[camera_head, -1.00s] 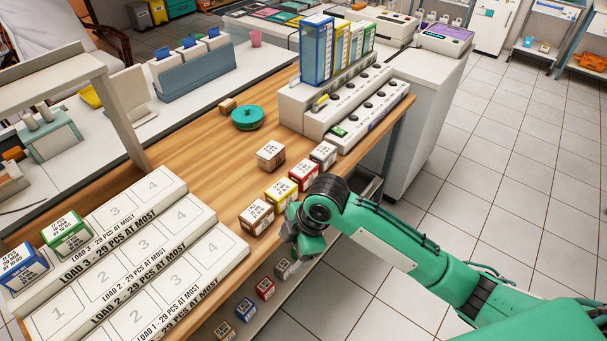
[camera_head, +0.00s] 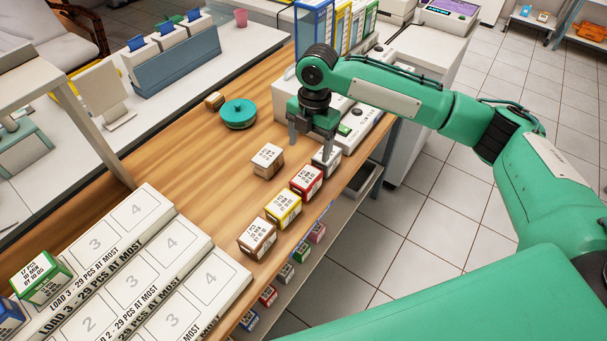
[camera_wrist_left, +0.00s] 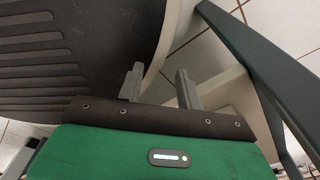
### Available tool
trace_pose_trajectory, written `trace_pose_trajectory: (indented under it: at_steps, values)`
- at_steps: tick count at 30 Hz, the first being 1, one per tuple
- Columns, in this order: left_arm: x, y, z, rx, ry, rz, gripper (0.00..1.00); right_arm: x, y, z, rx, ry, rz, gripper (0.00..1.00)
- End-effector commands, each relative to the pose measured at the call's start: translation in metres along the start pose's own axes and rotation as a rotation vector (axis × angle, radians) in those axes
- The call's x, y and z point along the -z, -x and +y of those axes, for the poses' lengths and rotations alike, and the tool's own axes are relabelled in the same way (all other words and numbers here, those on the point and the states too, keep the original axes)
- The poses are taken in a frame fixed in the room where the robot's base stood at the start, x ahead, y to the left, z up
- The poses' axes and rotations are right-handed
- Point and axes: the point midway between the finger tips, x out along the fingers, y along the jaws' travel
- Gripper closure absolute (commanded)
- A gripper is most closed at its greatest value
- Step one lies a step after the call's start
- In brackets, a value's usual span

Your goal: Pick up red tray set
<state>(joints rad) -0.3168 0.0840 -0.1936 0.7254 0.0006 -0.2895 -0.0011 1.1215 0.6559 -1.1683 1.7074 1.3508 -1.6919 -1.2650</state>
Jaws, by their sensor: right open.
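The red tray set (camera_head: 307,181) is a small red box with a white printed label, sitting on the wooden table in a row of similar boxes. A yellow box (camera_head: 283,208) is beside it on the near side. A grey-white box (camera_head: 326,162) is on its far side. My right gripper (camera_head: 311,148) is open and points down, just beyond the red box. One finger is over or beside the grey-white box; I cannot tell if they touch. My left gripper (camera_wrist_left: 159,70) shows only in the left wrist view, open and empty, away from the boxes.
Brown boxes (camera_head: 257,239) and (camera_head: 267,161) stand close by on the table. A teal round container (camera_head: 238,113) is farther back. White numbered load racks (camera_head: 175,245) are at the lower left. A lower shelf holds several small boxes, including a red one (camera_head: 268,295).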

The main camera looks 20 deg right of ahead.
Motion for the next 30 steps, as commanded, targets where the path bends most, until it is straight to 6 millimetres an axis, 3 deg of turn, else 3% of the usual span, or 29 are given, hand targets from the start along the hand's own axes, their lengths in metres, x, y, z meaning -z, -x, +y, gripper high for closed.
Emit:
trace_pose_trajectory:
  at_steps: [9,17,24,30]
  values:
    - [-0.006,0.004,0.001,-0.001,-0.001,-0.004,0.64,0.001,-0.059,0.000,0.001,-0.002,0.002,0.25]
    - [-0.009,0.007,0.001,-0.001,-0.001,-0.005,0.64,0.001,-0.079,-0.001,0.001,-0.001,0.001,0.25]
    - [-0.022,0.012,0.002,-0.002,-0.002,-0.014,0.64,0.000,-0.114,-0.002,0.001,-0.002,0.001,0.25]
    - [-0.027,0.011,0.003,-0.004,-0.004,-0.021,0.64,0.000,-0.123,-0.002,-0.001,0.000,0.000,0.25]
